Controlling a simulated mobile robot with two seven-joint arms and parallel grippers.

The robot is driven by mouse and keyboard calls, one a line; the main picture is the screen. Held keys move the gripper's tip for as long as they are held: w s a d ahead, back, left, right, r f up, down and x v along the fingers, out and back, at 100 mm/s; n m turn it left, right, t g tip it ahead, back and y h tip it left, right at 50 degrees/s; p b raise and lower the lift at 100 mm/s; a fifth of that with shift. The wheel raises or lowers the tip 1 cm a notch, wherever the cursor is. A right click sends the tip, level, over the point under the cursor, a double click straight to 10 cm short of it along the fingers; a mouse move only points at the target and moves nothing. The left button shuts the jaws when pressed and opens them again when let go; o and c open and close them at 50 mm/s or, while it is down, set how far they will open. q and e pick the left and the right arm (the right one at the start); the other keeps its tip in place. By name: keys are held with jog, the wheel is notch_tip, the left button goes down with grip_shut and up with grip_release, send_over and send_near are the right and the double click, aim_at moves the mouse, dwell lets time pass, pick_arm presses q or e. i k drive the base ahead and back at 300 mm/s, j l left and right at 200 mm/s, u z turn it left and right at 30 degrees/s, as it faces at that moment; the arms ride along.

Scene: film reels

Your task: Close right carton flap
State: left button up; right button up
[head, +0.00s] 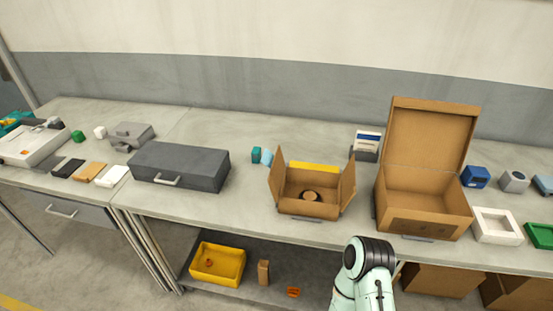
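A small open carton (308,208) stands on the bench at the middle. Its right flap (348,182) stands up, tilted slightly outward. Its left flap (276,172) also stands up. A round brown thing (310,196) lies inside, and a yellow strip (314,167) shows at the back edge. A larger carton (423,221) stands to its right with its tall back lid (430,137) raised. One of my arms comes in at the bottom, in front of the bench and apart from both cartons. Neither gripper shows.
A dark grey case (180,165) lies to the left, with small teal items (262,156) beside it. A white tray (494,226) and a green tray (541,235) sit at the right. A yellow bin (217,263) is on the shelf below.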

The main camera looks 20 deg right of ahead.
aim_at(348, 181)
jog(key=z, duration=1.4)
